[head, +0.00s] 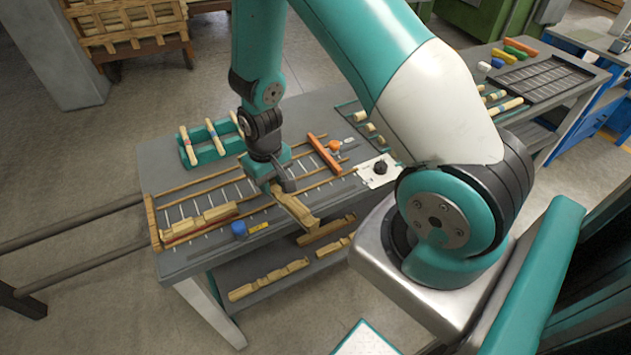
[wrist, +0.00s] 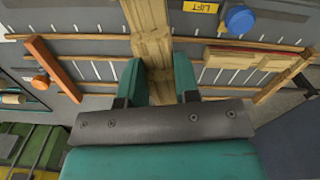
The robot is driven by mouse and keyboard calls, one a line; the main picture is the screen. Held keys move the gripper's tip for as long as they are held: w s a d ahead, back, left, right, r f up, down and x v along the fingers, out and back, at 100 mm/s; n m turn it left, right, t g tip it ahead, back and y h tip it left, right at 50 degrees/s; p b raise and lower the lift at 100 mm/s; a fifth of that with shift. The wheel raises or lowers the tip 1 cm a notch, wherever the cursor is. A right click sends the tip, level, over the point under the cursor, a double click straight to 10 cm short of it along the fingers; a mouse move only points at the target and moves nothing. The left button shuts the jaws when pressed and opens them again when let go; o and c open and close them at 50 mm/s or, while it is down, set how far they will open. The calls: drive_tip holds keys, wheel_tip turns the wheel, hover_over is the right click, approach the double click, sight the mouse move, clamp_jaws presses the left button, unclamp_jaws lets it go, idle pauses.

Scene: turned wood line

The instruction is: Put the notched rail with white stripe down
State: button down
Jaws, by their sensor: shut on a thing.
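My gripper (head: 276,184) is shut on a pale wooden notched rail (head: 296,208), which juts out toward the table's front edge. In the wrist view the teal fingers (wrist: 158,76) stand on both sides of this rail (wrist: 151,32). It lies across the thin wooden strips of a marked jig in that view; I cannot tell whether it touches them. No white stripe shows on its visible part. The jig (head: 153,222) has wooden strips and white tick lines on the grey table. Another wooden piece (head: 205,221) lies along the jig's left part, beside a red strip.
A blue knob (head: 239,229) and yellow label (head: 259,227) are at the front edge. An orange-red bar (head: 324,153) crosses the jig's right part. A teal rack (head: 203,152) with striped pieces stands behind. More wooden pieces (head: 268,279) lie on the lower shelf.

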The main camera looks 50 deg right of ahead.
drive_tip(key=w+d+r+m+b, duration=0.3)
drive_tip(key=d+r+m+b, duration=0.65)
drive_tip(key=m+b, duration=0.85)
drive_tip(key=f+m+p, duration=0.1)
drive_tip(key=f, duration=0.5)
drive_tip(key=f+m+p, duration=0.1)
drive_tip(key=f, duration=0.5)
drive_tip(key=a+f+p, duration=0.1)
drive_tip(key=f, duration=0.5)
drive_tip(key=shift+w+f+m+p, duration=0.2)
drive_tip(key=shift+f+m+p, duration=0.1)
drive_tip(key=shift+m+p, duration=0.1)
drive_tip(key=c, duration=0.8)
unclamp_jaws()
drive_tip(key=shift+f, duration=0.15)
drive_tip(key=shift+c, duration=0.2)
